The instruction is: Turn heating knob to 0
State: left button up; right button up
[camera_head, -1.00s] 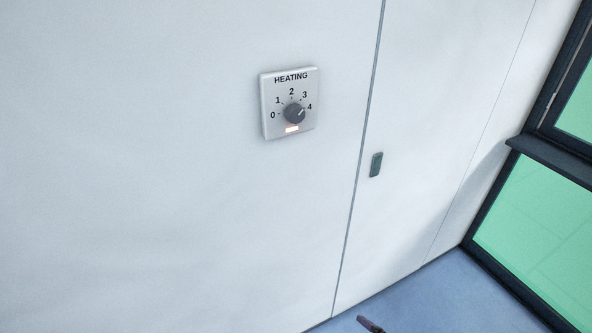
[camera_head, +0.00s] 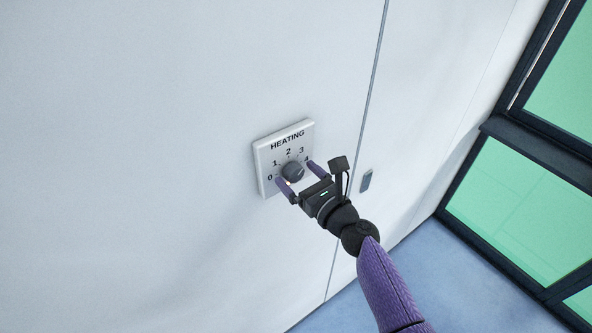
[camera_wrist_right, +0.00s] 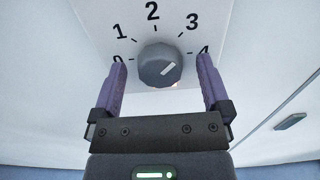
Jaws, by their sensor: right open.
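The heating panel (camera_head: 262,163) is a white plate on the wall, marked HEATING and 0 to 4. My right gripper (camera_head: 297,174) is open in front of the panel, one purple finger on each side of the knob. In the wrist view gaps show between both fingers and the knob. My left gripper is not in view.
A small dark handle (camera_head: 367,181) sits on the wall panel to the right, past a vertical seam. Dark-framed green windows (camera_head: 515,200) stand at the right. The wall around the heating panel is bare. Blue floor shows below.

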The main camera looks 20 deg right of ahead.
jog(key=shift+w+a+r, duration=0.1)
jog(key=shift+w+a, duration=0.05)
jog(key=shift+w, duration=0.2)
jog(key=shift+c, duration=0.5)
jog(key=c, duration=1.2)
